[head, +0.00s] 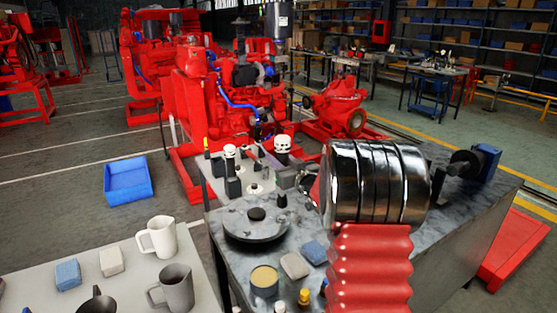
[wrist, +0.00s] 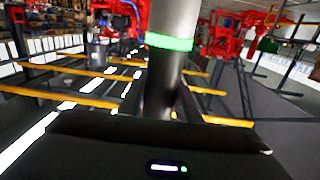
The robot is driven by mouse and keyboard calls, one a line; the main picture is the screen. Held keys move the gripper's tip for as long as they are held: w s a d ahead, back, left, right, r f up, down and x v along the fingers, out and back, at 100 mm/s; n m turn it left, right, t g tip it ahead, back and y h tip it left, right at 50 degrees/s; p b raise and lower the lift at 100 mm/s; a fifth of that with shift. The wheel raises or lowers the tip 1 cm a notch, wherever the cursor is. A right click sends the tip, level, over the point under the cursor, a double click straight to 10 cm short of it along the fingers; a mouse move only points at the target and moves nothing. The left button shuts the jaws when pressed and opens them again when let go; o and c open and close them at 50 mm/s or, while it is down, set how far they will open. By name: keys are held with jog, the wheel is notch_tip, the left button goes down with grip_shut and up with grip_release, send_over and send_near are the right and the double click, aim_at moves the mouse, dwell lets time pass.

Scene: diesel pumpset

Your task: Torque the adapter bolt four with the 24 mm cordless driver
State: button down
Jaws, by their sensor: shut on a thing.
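In the wrist view, my gripper (wrist: 170,104) shows as dark fingers around the lower part of a grey cylinder with a lit green ring, which looks like the cordless driver (wrist: 172,22). A wide dark block with small lights on its face fills the bottom of this view; I cannot tell whether it belongs to the driver. In the head view, my gripper and the driver cannot be made out clearly. The red engine (head: 240,95) stands on its frame beyond the bench. Adapter bolt four cannot be picked out in either view.
A grey bench (head: 228,262) holds a round dark plate (head: 250,226), a tin and small blocks. Mugs (head: 158,236) stand on a pale table at the front left. A blue bin (head: 128,182) lies on the floor.

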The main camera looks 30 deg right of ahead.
jog(key=shift+s+r, duration=0.1)
dwell(0.3)
jog(key=shift+f, duration=3.2)
dwell(2.0)
jog(key=shift+r, duration=0.1)
dwell(0.3)
jog(key=shift+r, duration=2.85)
jog(key=shift+s, duration=0.1)
